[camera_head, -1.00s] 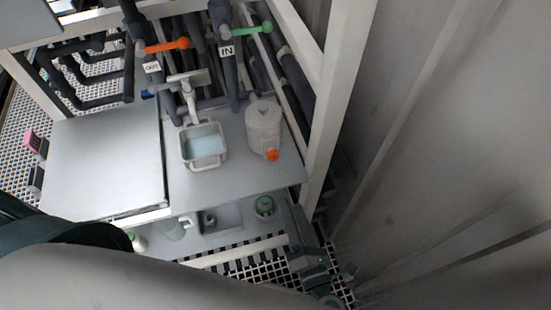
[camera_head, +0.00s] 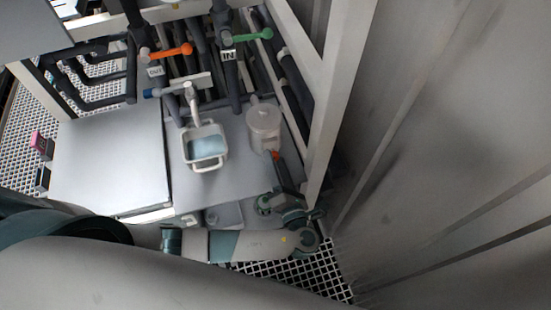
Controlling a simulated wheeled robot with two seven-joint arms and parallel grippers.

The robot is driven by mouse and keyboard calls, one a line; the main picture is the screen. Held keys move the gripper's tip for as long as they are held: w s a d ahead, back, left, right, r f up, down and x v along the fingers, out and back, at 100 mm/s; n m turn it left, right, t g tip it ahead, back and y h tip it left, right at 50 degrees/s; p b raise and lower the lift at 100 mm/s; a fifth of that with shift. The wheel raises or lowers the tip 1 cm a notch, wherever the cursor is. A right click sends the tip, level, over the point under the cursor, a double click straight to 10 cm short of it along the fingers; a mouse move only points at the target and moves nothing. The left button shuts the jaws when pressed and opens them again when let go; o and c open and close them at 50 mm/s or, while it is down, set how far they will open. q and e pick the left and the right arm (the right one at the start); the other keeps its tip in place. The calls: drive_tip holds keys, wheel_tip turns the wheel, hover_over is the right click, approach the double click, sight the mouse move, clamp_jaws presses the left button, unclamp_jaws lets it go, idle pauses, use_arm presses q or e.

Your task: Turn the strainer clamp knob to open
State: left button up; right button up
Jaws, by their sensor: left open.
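A whitish lidded canister (camera_head: 263,122), which looks like the strainer, stands at the right of the grey bench. A small orange knob (camera_head: 274,154) is low on its front side. My left gripper (camera_head: 277,163) reaches up from the lower right, with its tips at or just in front of the knob and partly covering it. It is open. I cannot tell whether the fingers touch the knob or sit around it. My right gripper is not in view.
A white basin (camera_head: 205,147) with bluish liquid stands left of the canister under a tap. Orange (camera_head: 172,51) and green (camera_head: 252,36) valve handles sit on dark pipes behind. A pale frame post (camera_head: 335,95) rises close on the right. A flat grey panel (camera_head: 108,160) lies left.

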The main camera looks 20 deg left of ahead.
use_arm(q)
drive_tip(key=shift+w+a, duration=0.2)
drive_tip(key=shift+w, duration=0.1)
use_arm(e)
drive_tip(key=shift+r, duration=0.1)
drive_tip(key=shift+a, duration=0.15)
use_arm(q)
drive_tip(key=c, duration=1.1)
drive_tip(key=shift+o, duration=0.2)
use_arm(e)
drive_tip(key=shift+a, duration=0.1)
